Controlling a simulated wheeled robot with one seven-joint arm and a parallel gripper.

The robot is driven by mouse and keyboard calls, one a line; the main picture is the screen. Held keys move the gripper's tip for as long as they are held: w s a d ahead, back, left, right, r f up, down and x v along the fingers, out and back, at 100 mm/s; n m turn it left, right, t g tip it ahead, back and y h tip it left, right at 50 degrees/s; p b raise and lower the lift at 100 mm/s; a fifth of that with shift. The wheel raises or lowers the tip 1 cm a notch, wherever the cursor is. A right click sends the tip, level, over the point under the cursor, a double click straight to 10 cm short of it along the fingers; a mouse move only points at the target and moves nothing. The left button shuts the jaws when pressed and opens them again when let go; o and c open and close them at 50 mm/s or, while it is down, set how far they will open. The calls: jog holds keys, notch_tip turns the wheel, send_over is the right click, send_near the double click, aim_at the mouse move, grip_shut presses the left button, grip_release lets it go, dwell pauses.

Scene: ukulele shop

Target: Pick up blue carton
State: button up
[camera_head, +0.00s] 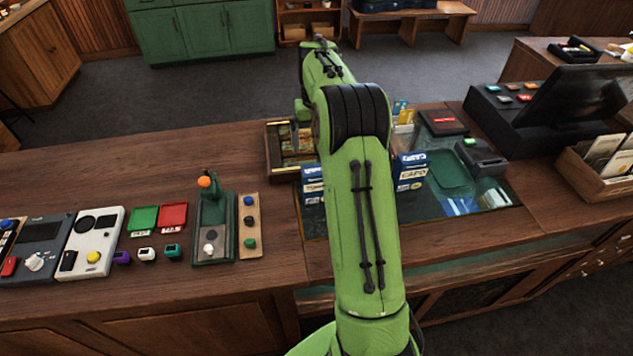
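Two blue-and-white cartons stand on the glass-topped part of the counter, one on each side of my green arm. The left blue carton (313,184) is partly covered by the arm's edge. The right blue carton (411,172) has lettering that seems to read "CAPO". I cannot tell from this view which of them the task means. My arm rises from the bottom middle and reaches over the counter between them. Its fingertips do not show, so their place relative to the cartons is hidden.
A green tray (449,169) and a card terminal (480,157) lie right of the cartons. A dark monitor (575,95) stands at the right. A green stand with an orange ball (204,182) and several small devices are on the left. The wooden counter (95,170) is bare behind them.

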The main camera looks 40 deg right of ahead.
send_over(317, 169)
jog(key=s, duration=0.1)
notch_tip(317, 169, down, 4)
jog(key=shift+a+f, duration=0.1)
jog(key=shift+f, duration=0.15)
jog(key=f, duration=0.7)
jog(key=shift+w+f, duration=0.35)
jog(key=shift+f, duration=0.05)
jog(key=shift+w+f, duration=0.15)
jog(key=shift+f, duration=0.1)
jog(key=shift+r, duration=0.1)
jog(key=c, duration=0.8)
